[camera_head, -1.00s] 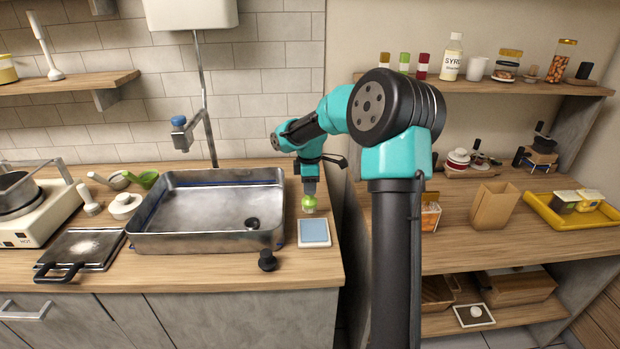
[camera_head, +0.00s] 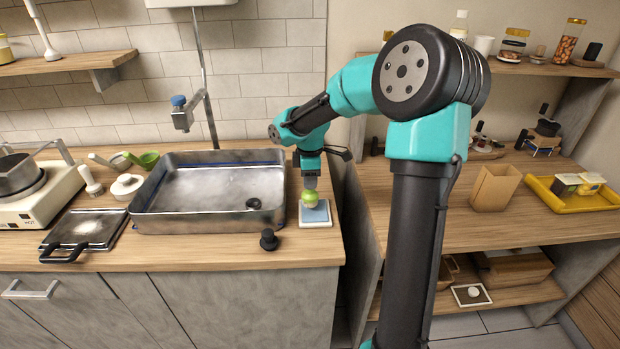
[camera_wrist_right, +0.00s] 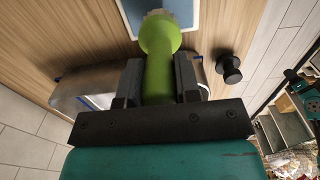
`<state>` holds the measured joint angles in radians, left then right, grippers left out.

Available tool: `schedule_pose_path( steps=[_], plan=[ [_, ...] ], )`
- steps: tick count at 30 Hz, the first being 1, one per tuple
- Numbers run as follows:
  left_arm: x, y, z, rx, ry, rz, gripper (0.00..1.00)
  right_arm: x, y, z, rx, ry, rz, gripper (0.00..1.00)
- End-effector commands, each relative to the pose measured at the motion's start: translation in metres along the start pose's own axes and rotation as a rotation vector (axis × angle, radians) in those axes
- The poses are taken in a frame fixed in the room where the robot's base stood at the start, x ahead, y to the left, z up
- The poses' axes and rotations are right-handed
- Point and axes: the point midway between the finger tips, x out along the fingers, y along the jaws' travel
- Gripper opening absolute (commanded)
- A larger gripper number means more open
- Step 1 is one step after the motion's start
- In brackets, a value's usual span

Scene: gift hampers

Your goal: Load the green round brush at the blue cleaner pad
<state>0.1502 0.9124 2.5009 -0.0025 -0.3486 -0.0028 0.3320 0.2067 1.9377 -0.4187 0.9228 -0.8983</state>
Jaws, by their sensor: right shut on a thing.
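The green round brush (camera_head: 310,197) is upright, bristles down, at the blue cleaner pad (camera_head: 322,212), which has a white rim and lies on the counter right of the sink. My right gripper (camera_head: 310,182) is shut on the brush's green handle. The right wrist view shows the handle (camera_wrist_right: 158,75) between the two dark fingers (camera_wrist_right: 160,82), with pale bristles over the near edge of the blue pad (camera_wrist_right: 185,12). I cannot tell whether the bristles touch the pad. My left gripper is not in view.
A metal sink (camera_head: 210,218) is left of the pad. A small black knob-like object (camera_head: 269,240) stands on the counter in front of the sink, and also shows in the right wrist view (camera_wrist_right: 229,68). The wooden shelf unit (camera_head: 440,228) is to the right.

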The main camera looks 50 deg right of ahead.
Motion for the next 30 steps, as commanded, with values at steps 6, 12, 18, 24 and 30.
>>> schedule_pose_path(
  steps=[6, 12, 18, 24, 30],
  plan=[
    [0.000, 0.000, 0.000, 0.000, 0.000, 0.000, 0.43, 0.003, 0.000, 0.002, 0.001, 0.000, 0.000, 0.07],
    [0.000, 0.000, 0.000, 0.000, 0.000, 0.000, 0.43, 0.013, 0.000, 0.009, 0.002, 0.000, -0.001, 0.07],
    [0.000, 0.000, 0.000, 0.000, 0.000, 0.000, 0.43, 0.020, 0.000, 0.014, 0.000, 0.002, -0.001, 0.07],
    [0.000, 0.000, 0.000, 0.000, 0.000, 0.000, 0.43, 0.020, 0.000, 0.014, 0.000, 0.002, 0.000, 0.07],
    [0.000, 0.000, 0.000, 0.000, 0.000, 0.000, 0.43, 0.020, 0.000, 0.014, 0.000, 0.002, 0.000, 0.07]
  ],
)
